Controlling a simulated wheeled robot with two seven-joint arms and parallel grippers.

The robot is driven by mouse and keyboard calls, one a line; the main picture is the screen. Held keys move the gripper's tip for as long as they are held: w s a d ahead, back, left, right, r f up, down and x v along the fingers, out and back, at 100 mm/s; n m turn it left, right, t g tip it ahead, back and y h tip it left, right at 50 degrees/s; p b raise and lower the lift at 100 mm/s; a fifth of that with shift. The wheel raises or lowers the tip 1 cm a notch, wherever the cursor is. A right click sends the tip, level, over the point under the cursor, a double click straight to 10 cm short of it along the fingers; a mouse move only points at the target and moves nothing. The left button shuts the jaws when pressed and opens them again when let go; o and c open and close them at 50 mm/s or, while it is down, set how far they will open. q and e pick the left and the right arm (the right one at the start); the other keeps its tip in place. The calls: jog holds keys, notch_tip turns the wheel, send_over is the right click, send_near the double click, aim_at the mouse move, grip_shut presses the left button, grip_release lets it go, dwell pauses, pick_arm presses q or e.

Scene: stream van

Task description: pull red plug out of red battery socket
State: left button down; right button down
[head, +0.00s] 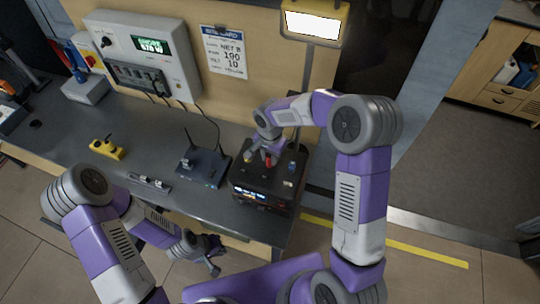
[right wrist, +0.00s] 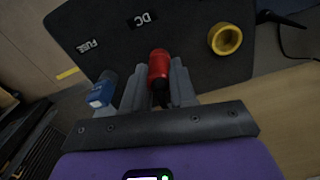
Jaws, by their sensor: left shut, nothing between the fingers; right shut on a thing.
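The battery is a black box (head: 262,190) with a lit display, at the right end of the bench in the head view. My right gripper (head: 262,152) is over its top, pointing down. In the right wrist view the right gripper (right wrist: 158,88) is shut on the red plug (right wrist: 158,68), with one finger on each side. The plug's far end is against or close to the dark panel (right wrist: 190,25); I cannot tell how deep it sits. The red socket is hidden behind it. My left gripper (head: 212,264) is shut and empty, low in front of the bench.
A yellow ring-shaped socket (right wrist: 225,39) and a blue connector (right wrist: 102,90) flank the red plug. A dark router (head: 204,166) stands left of the battery. A yellow block (head: 106,149) lies farther left. A grey power unit (head: 142,55) is on the wall.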

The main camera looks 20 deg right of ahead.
jog(key=shift+r, duration=0.2)
jog(key=shift+r+p, duration=0.3)
jog(key=shift+r, duration=0.05)
jog(key=shift+r+p, duration=0.5)
jog(key=shift+r, duration=0.4)
jog(key=shift+r+p, duration=0.7)
jog(key=shift+r, duration=0.75)
jog(key=shift+s+f, duration=0.1)
jog(key=shift+f, duration=0.05)
